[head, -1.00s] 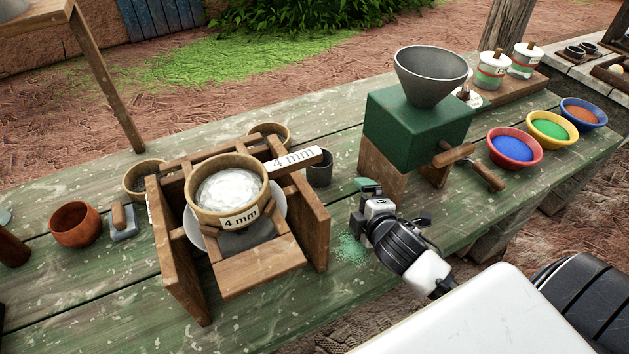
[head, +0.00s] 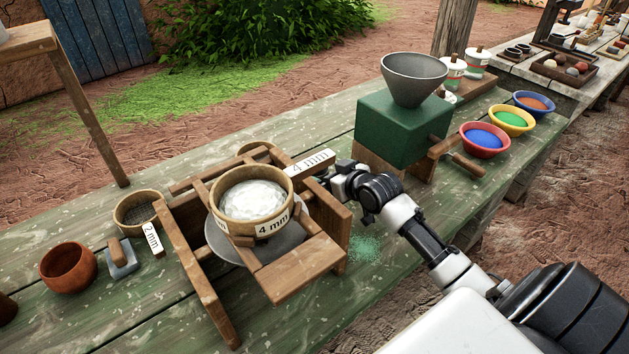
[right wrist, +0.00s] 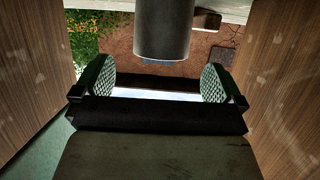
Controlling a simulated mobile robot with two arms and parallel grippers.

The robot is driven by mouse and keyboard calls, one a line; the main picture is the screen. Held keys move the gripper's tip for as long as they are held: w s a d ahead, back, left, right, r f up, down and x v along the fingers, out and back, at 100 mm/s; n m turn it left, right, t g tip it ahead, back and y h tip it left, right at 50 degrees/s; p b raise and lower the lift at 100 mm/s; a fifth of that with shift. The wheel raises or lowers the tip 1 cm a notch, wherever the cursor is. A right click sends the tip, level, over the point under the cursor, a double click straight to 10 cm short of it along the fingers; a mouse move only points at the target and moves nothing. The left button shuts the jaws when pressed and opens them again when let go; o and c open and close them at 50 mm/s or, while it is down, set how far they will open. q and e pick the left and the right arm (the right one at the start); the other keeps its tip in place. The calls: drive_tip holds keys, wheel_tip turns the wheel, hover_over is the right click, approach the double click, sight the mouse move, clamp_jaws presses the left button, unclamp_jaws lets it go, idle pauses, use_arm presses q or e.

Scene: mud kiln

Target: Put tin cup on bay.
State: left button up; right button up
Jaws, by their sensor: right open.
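The tin cup (right wrist: 163,30) shows in the right wrist view as a plain grey cylinder, cut off by the top edge, ahead of my open fingers. In the head view I cannot make it out behind my right gripper and the sieve frame. My right gripper (head: 336,178) is open and empty, low over the bench between the sieve frame and the green mill; its two green ridged pads show in the wrist view (right wrist: 158,84). I cannot tell which place is the bay; the green mill (head: 402,128) stands on a wooden base. My left gripper is out of view.
The wooden sieve frame (head: 185,258) holds the 4 mm sieve (head: 228,221) with white material. Wooden panels flank my right gripper closely. A 2 mm sieve (head: 136,197), a clay bowl (head: 68,268) and pigment bowls, including a red one (head: 484,153), stand on the bench. Green powder (head: 365,247) lies spilled.

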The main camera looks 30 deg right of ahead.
drive_tip(key=shift+w+a, duration=0.15)
drive_tip(key=shift+w, duration=0.5)
drive_tip(key=x, duration=0.4)
drive_tip(key=shift+w, duration=0.1)
drive_tip(key=shift+c, duration=0.2)
drive_tip(key=c, duration=1)
drive_tip(key=shift+c, duration=0.2)
drive_tip(key=shift+r, duration=0.1)
wheel_tip(320, 180, up, 10)
